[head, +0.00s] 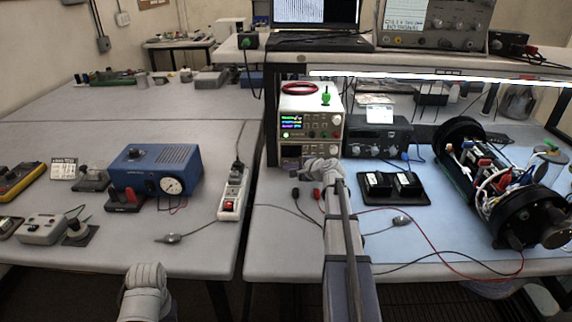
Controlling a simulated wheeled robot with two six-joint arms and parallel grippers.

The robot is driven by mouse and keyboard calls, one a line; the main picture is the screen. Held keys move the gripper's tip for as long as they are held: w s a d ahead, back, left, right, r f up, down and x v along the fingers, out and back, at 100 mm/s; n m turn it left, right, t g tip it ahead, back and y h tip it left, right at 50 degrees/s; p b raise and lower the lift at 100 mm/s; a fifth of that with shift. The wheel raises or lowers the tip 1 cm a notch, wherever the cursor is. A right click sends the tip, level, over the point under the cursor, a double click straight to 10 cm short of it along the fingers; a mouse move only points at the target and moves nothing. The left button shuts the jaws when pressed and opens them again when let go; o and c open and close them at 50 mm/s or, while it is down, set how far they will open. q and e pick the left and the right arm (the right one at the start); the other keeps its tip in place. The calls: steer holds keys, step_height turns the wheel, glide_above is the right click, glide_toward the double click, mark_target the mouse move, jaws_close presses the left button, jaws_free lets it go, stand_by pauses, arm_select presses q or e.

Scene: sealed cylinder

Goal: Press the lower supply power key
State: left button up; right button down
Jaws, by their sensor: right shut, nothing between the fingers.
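Two bench supplies are stacked under the shelf on the right bench. The upper supply (311,118) is white, with a lit coloured display. The lower supply (291,151) sits under it, and its front is partly hidden by my right gripper. My right gripper (308,166) is shut and empty, just in front of the lower supply's front. I cannot tell whether it touches the panel, and the power key cannot be made out. Only a pale link of my left arm shows at the bottom left; its fingers are not visible.
Black and red plugs (317,193) with leads lie in front of the supplies. A black tray (394,200) with two blocks and an opened cylinder (497,180) are to the right. A power strip (233,192) and a blue gauge box (155,167) are on the left bench.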

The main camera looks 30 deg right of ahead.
mark_target(289, 185)
steer(key=shift+s, duration=0.1)
steer(key=shift+s+a, duration=0.4)
steer(key=shift+s, duration=0.2)
steer(key=shift+s+a, duration=0.45)
steer(key=shift+s, duration=0.25)
steer(key=shift+s+a, duration=0.4)
steer(key=shift+s, duration=0.35)
steer(key=shift+s+a, duration=0.45)
steer(key=shift+s, duration=0.25)
